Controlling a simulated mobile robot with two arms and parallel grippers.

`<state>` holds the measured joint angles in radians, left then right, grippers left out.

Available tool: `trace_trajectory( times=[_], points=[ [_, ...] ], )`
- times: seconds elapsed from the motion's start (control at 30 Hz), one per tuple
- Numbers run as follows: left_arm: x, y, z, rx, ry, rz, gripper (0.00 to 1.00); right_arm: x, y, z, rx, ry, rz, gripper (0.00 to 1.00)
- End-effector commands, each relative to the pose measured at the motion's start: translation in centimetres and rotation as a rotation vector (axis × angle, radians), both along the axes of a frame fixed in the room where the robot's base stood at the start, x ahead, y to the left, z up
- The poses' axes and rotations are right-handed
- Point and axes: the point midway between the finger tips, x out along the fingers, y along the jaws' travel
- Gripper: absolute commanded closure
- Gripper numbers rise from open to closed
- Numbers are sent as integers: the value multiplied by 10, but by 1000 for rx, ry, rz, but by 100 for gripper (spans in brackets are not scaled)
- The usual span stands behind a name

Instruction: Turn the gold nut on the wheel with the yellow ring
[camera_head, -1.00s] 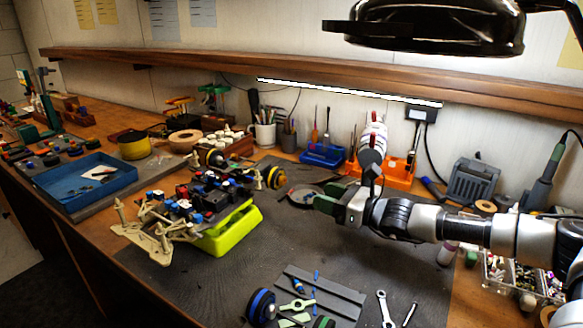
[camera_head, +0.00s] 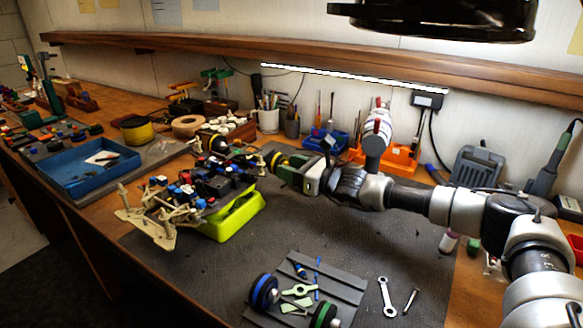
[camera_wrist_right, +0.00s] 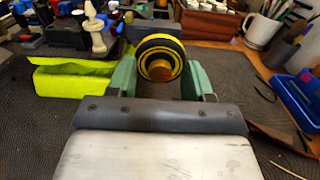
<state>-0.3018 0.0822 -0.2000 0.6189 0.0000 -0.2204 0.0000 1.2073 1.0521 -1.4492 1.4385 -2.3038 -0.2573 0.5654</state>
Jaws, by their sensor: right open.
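The wheel with the yellow ring (camera_wrist_right: 161,44) is black and yellow, on the near side of the car, with the gold nut (camera_wrist_right: 158,69) at its centre facing me. In the head view the wheel (camera_head: 275,158) is partly hidden by my right gripper (camera_head: 283,170). My right gripper's green fingers also show in the right wrist view (camera_wrist_right: 160,78). They are open, one on each side of the wheel's lower part and the nut. I cannot tell whether they touch. My left gripper is out of view.
The car chassis (camera_head: 212,183) rests on a bright yellow-green stand (camera_head: 236,216). Another yellow-ringed wheel (camera_head: 218,145) is on its far side. Loose wheels (camera_head: 264,291) lie on a grey tray (camera_head: 338,284), beside a wrench (camera_head: 386,297). The dark mat's middle is clear.

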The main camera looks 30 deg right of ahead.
Motion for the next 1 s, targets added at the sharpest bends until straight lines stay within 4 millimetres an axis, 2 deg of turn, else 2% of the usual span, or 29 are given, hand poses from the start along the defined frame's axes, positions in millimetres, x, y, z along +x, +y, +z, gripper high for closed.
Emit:
trace_trajectory(
  times=[0.2, 0.23, 0.53, 0.77, 1.0],
  points=[
    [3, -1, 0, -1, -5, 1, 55, 0, 0, 0, -1, 1, 0, 49],
    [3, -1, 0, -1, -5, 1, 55, 0, 0, 0, -1, 1, 0, 52],
    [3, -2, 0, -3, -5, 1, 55, 0, 0, 0, -1, 0, -1, 98],
    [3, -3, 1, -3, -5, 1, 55, 0, 0, 0, -16, -8, -1, 100],
    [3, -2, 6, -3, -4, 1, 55, 0, 0, 1, -103, -59, -1, 100]
  ],
)
